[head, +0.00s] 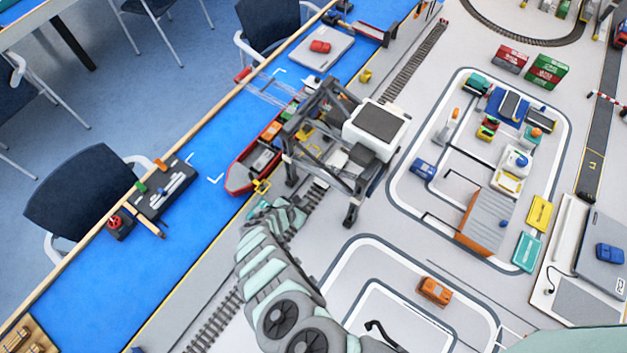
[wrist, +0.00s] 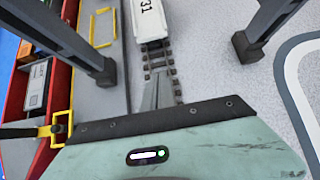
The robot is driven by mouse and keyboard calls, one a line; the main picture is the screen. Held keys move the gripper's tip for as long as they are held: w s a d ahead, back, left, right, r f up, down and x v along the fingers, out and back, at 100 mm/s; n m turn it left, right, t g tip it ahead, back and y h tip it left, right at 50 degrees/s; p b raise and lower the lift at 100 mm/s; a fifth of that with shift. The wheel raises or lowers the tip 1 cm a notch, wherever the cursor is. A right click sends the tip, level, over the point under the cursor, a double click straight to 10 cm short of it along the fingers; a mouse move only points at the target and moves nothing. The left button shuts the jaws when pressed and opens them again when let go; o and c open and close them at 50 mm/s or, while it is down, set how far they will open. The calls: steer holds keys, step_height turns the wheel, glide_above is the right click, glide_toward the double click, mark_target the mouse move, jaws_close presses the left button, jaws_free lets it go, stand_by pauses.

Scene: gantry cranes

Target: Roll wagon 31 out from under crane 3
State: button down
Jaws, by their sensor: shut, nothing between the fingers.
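Wagon 31 (wrist: 148,18) is white with a black "31" on top, and stands on the rails between two dark crane legs in the wrist view. Its far end is cut off by the frame. The crane (head: 338,125) is a dark frame with a white cabin, straddling the track in the head view; its number cannot be read. My gripper (wrist: 162,88) is shut and empty, its fingers low over the rails, a short way from the wagon's near end. In the head view my gripper (head: 283,212) is beside the crane's near legs, partly hidden by my arm.
The rails (head: 216,322) continue toward the near left, clear of other wagons. A red boat (head: 240,178) with cargo lies along the quay left of the crane. An orange car (head: 434,291) is to the right.

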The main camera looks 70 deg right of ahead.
mark_target(313, 196)
steer(key=shift+b+x, duration=0.95)
steer(key=shift+x, duration=0.55)
steer(key=shift+s+d, duration=0.25)
steer(key=shift+d, duration=0.45)
steer(key=shift+s+d+r+b, duration=0.15)
steer(key=shift+d+b, duration=0.3)
steer(key=shift+d, duration=0.65)
